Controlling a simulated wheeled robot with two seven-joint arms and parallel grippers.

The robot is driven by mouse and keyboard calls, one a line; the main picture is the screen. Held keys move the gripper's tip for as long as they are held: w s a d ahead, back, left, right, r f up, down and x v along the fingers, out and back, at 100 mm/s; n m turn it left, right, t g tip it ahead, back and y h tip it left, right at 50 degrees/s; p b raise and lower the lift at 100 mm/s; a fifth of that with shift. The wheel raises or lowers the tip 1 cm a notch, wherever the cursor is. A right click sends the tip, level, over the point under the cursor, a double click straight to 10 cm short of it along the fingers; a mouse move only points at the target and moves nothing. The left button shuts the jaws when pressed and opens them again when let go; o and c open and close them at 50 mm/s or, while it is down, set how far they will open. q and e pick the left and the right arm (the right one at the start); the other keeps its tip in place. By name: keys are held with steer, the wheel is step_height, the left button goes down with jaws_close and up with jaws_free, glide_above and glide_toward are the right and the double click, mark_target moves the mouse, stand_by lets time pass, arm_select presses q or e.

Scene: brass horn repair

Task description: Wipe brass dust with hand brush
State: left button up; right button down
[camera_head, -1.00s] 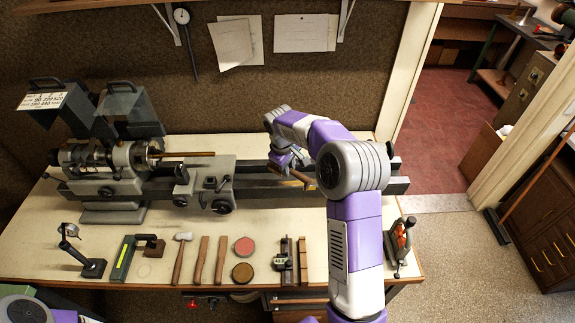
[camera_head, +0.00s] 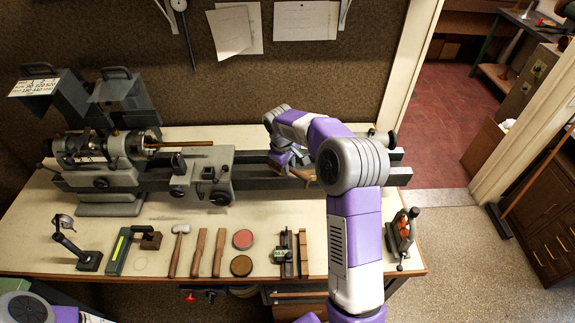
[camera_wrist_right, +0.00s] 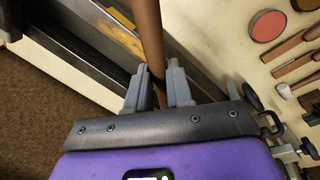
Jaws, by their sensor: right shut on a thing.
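My right gripper (camera_wrist_right: 160,90) is shut on the brown wooden handle of the hand brush (camera_wrist_right: 148,38) in the right wrist view. The handle runs up out of the top of that view, and the bristles are not visible there. A golden patch of brass dust (camera_wrist_right: 118,36) lies on the lathe bed beside the handle. In the head view my right gripper (camera_head: 283,162) is over the right part of the lathe bed (camera_head: 262,184), partly hidden by my own arm. My left gripper is out of view; only parts of my left arm show at the lower left.
The lathe carriage (camera_head: 205,170) stands left of my right gripper. A small clamp-like tool (camera_head: 402,236) stands at the right edge.

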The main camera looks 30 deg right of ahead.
steer(key=shift+f+b, duration=0.7)
steer(key=shift+f, duration=0.3)
steer(key=shift+s+d, duration=0.1)
steer(key=shift+s+d+p, duration=0.65)
steer(key=shift+s+d, duration=3.1)
steer(key=shift+d, duration=2.4)
steer(key=shift+w+a+p, duration=0.15)
steer(key=shift+w+a, duration=1.1)
steer(key=shift+a, duration=0.85)
steer(key=shift+w+a+p, duration=0.2)
steer(key=shift+w+a, duration=1.1)
steer(key=shift+a, duration=0.8)
steer(key=shift+w+a+p, duration=0.15)
steer(key=shift+w+a, duration=1.1)
steer(key=shift+a, duration=0.85)
